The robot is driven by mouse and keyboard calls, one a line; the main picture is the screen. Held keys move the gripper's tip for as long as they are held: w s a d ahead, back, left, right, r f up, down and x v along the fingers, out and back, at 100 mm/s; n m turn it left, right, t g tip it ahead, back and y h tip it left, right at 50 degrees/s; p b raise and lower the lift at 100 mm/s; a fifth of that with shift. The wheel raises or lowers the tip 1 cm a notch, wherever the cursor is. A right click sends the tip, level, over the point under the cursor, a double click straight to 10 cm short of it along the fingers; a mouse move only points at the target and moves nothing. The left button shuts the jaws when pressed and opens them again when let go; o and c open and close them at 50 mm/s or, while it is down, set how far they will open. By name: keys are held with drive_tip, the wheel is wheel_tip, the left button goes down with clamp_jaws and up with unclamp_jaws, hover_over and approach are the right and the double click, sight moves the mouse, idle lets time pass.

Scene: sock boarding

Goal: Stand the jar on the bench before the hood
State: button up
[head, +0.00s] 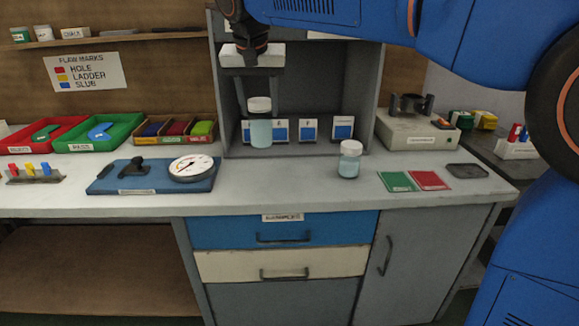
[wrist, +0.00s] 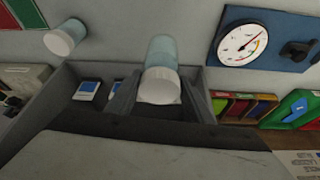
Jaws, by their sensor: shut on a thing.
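My gripper (head: 259,100) points down in front of the hood (head: 230,120) and is shut on a jar (head: 261,132) with a pale blue body and white lid. The held jar is upright, gripped at its lid; it also shows between the fingers in the wrist view (wrist: 161,60). Its base appears above the bench (head: 270,180), but the exact gap is hard to tell. A second, similar jar (head: 349,163) stands upright on the bench to the right, apart from the gripper; it shows at the upper left in the wrist view (wrist: 66,38).
Blue-and-white cards (head: 309,130) stand inside the hood. A blue board with a round dial (head: 192,168) lies left. Green (head: 397,182) and red (head: 429,180) swatches lie right. A grey device (head: 412,130) stands right of the hood. The bench front between dial and second jar is clear.

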sight(262, 142)
drive_tip(key=shift+w+f, duration=0.2)
drive_tip(key=shift+f, duration=4.8)
drive_tip(key=o, duration=1.5)
drive_tip(key=shift+f, duration=0.1)
drive_tip(key=v, duration=1.2)
